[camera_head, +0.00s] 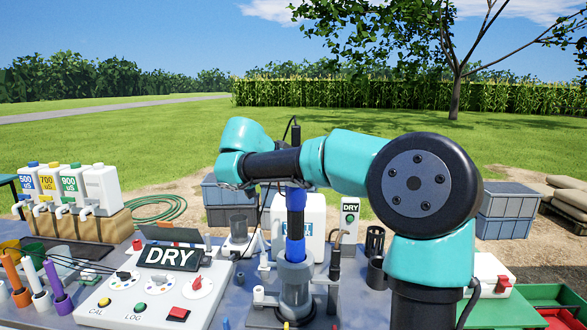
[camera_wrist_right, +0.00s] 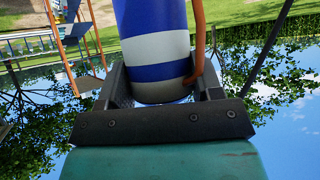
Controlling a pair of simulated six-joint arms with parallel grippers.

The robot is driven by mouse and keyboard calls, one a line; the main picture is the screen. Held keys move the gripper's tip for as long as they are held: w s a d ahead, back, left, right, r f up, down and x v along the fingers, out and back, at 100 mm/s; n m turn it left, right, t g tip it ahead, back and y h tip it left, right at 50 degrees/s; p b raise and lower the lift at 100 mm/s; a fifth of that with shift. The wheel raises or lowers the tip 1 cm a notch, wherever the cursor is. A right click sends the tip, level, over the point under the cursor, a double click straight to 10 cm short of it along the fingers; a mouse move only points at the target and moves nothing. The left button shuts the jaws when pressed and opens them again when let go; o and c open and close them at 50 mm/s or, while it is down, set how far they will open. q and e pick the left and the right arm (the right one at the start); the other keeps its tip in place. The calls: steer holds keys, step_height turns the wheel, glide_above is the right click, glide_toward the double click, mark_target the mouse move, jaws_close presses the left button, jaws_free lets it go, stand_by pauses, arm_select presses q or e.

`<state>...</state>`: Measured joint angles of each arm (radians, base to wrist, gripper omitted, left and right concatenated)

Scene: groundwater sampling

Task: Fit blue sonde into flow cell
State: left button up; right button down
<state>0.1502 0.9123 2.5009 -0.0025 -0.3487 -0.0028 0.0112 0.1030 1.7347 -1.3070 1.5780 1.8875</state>
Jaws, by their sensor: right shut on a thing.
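The blue sonde (camera_head: 295,222) stands upright with a black cable at its top. Its lower end is at the mouth of the grey flow cell (camera_head: 295,272); I cannot tell how deep it sits. In the right wrist view the sonde (camera_wrist_right: 150,18) shows blue and white bands between the jaws. My right gripper (camera_wrist_right: 161,82) is shut on it. In the head view my right arm crosses in front of the sonde's upper part and hides most of the gripper. My left gripper is not in view.
A control panel with a DRY display (camera_head: 170,258) stands left of the flow cell. Colored probes (camera_head: 57,288) stand at the far left, below several bottles (camera_head: 62,185). A dark perforated holder (camera_head: 375,243) is to the right. An orange tube (camera_wrist_right: 199,42) runs beside the sonde.

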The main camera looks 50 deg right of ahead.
steer(key=shift+f, duration=1.65)
steer(key=shift+c, duration=1.4)
jaws_free()
steer(key=shift+r, duration=0.15)
steer(key=v, duration=1.2)
